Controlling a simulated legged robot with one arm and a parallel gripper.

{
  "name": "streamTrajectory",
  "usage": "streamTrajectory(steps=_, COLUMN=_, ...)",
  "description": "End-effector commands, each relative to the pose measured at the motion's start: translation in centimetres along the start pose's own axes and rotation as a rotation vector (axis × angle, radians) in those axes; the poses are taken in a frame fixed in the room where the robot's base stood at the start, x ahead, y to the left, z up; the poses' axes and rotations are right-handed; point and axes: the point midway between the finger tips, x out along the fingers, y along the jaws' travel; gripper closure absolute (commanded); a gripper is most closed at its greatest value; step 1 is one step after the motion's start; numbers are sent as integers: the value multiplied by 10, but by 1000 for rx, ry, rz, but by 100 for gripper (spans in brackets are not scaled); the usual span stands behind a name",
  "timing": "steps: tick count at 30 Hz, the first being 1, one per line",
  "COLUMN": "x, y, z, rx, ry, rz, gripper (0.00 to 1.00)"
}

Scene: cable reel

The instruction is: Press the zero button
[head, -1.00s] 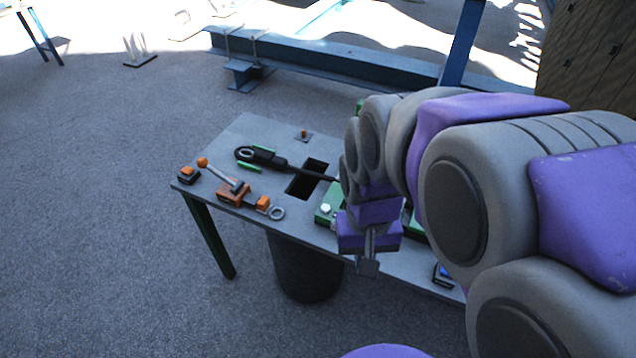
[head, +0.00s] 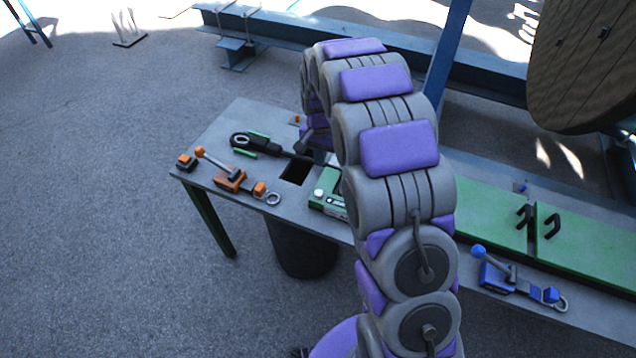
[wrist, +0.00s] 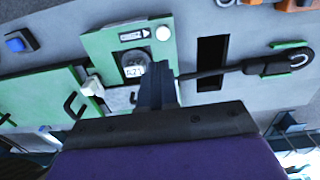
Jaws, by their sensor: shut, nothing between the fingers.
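A green box (head: 325,189) with a white round button (head: 319,193) on its top stands on the table, partly hidden behind my arm. In the wrist view the box (wrist: 101,44) shows the white button (wrist: 163,33), a small label with an arrow (wrist: 134,36) and a black-framed dial or display (wrist: 135,66). Which part is the zero button is not legible. My gripper (wrist: 160,70) is shut and empty. In the wrist view its fingertips overlap the display's edge, below the white button. Whether they touch the box cannot be told.
A black tool (head: 265,149) lies beside a rectangular hole (head: 297,170) in the table. An orange lever clamp (head: 230,178) stands at the left, a blue one (head: 497,276) at the right. Green plates (head: 490,212) cover the right side. A blue button (wrist: 18,42) shows in the wrist view.

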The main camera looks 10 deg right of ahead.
Motion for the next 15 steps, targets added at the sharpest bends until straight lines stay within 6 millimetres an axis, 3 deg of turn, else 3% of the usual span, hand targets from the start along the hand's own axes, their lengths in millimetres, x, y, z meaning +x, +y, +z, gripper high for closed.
streamTrajectory(steps=15, x=9, y=-9, z=-6, rx=19, ry=3, rz=-1, gripper=100)
